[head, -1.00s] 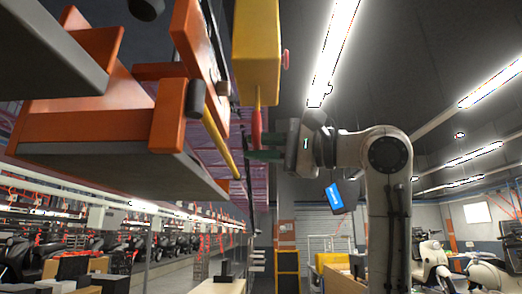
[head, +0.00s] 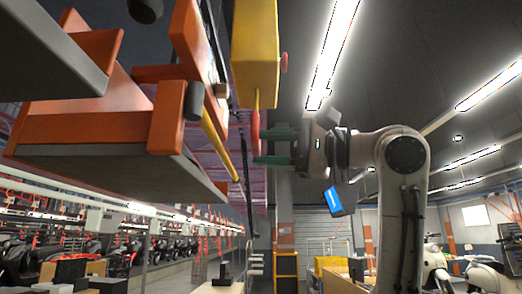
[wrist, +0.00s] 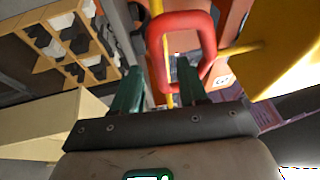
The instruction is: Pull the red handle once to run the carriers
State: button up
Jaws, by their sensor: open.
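The red handle (head: 255,134) hangs on a yellow rod below a yellow box (head: 255,62) in the head view. In the wrist view it is a rounded red loop (wrist: 209,42) just beyond the fingertips. My gripper (head: 259,147) is open, its two green fingers one above the other and pointing left at the handle. In the wrist view my gripper (wrist: 158,66) has one finger left of the loop and one overlapping its opening. The loop's left bar appears between the fingers. I cannot tell whether they touch it.
Orange-framed carriers (head: 85,125) with grey undersides hang at the left, close to the handle. A yellow bar (head: 218,140) slants down beside them. Wooden shelving (wrist: 60,45) shows in the wrist view. The space right of my arm is open.

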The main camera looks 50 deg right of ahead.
jog(key=b+v, duration=0.1)
jog(key=v, duration=0.5)
jog(key=shift+s, duration=0.4)
jog(key=shift+d, duration=0.1)
dwell(6.9)
